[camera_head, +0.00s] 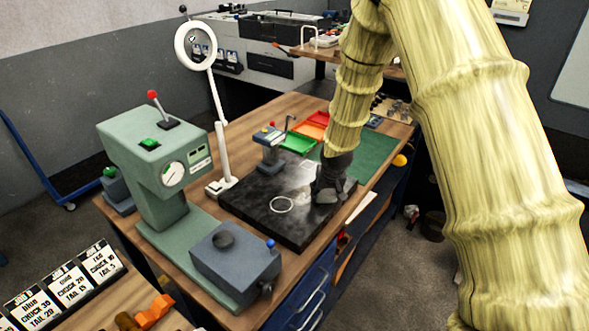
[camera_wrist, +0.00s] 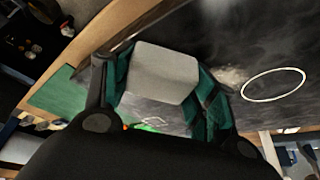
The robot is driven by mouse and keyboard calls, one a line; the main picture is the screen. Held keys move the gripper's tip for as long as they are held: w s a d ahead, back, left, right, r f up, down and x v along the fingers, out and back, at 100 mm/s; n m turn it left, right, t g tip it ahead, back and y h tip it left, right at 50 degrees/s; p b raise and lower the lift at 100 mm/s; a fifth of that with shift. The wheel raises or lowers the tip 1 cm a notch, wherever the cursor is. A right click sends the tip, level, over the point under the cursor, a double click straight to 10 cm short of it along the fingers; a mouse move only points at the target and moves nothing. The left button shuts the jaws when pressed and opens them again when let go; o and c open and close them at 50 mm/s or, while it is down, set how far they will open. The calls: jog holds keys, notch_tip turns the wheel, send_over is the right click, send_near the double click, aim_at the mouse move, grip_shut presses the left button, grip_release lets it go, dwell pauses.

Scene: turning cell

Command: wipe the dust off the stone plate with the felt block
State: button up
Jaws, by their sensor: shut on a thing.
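The dark stone plate (camera_head: 262,220) lies on the wooden bench, with pale dusty smears on its top and a white ring drawn near its middle. My gripper (camera_head: 327,190) is low over the right part of the plate. In the wrist view my gripper (camera_wrist: 165,85) is shut on a light grey felt block (camera_wrist: 163,70), one finger on each side. The plate (camera_wrist: 225,35) shows behind the block, with a pale dust patch (camera_wrist: 232,76) between the block and the ring. I cannot tell whether the block touches the plate. In the head view the block is hidden by my gripper.
A green press-like machine (camera_head: 150,150) stands left of the plate. A white ring lamp (camera_head: 196,45) and a small gauge stand (camera_head: 269,150) are at the plate's back edge. Green and orange trays (camera_head: 298,142) and a green mat (camera_head: 368,152) lie behind.

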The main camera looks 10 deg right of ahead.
aim_at(325, 191)
jog(key=r, duration=0.1)
jog(key=r+p, duration=0.1)
jog(key=r, duration=0.1)
jog(key=shift+w+a+r, duration=0.15)
jog(key=shift+w+r, duration=0.05)
jog(key=shift+r, duration=0.05)
notch_tip(325, 191, up, 2)
jog(key=shift+s+r+p, duration=0.1)
jog(key=shift+r+p, duration=0.05)
jog(key=shift+p, duration=0.75)
jog(key=shift+r+p, duration=0.5)
jog(key=shift+r, duration=0.55)
